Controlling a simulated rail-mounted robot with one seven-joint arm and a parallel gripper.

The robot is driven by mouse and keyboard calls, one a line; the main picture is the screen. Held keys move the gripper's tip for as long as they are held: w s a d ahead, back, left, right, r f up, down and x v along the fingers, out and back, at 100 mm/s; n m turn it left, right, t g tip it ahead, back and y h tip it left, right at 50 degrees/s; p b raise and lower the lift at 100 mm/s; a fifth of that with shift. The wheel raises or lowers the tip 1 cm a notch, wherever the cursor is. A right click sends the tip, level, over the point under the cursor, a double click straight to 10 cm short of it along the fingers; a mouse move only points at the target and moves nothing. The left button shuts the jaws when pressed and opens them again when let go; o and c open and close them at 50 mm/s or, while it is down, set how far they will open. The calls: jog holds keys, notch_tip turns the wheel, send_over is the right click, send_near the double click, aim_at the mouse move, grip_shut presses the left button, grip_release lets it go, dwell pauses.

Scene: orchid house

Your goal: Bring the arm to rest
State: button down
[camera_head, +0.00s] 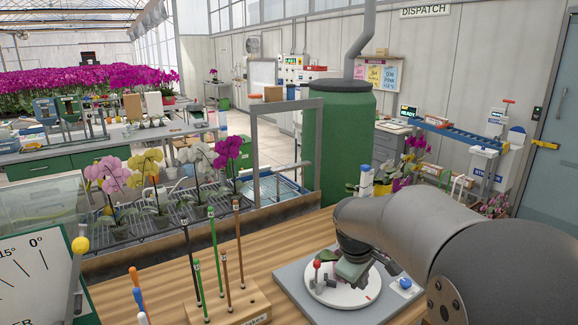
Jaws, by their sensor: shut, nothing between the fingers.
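My arm reaches in from the right edge and bends down over the wooden bench (262,262). My gripper (341,281) points down at the arm's end, low over a round white disc (325,294) on a grey base plate (292,283). The fingers are small and partly hidden by the gripper body. I see them shut and holding nothing. A red-topped peg (317,266) stands on the disc just left of the gripper. Whether the fingers touch the disc is hard to tell.
A wooden block (232,307) with several upright stakes stands left of the disc. A dial board (35,270) is at the lower left. Potted orchids (155,185) stand on a rack behind the bench. A green tank (341,150) rises behind. More flowers (415,165) are beyond the arm.

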jog(key=s+a+f+m+g+y+b, duration=0.1)
jog(key=s+m, duration=0.3)
jog(key=s, duration=0.9)
jog(key=s+a+f+m+y, duration=0.1)
jog(key=s+f+m, duration=0.3)
jog(key=s, duration=0.9)
jog(key=shift+m+g+y+b, duration=0.3)
jog(key=shift+m+g+b, duration=0.05)
jog(key=shift+m+g, duration=0.05)
jog(key=shift+f, duration=0.1)
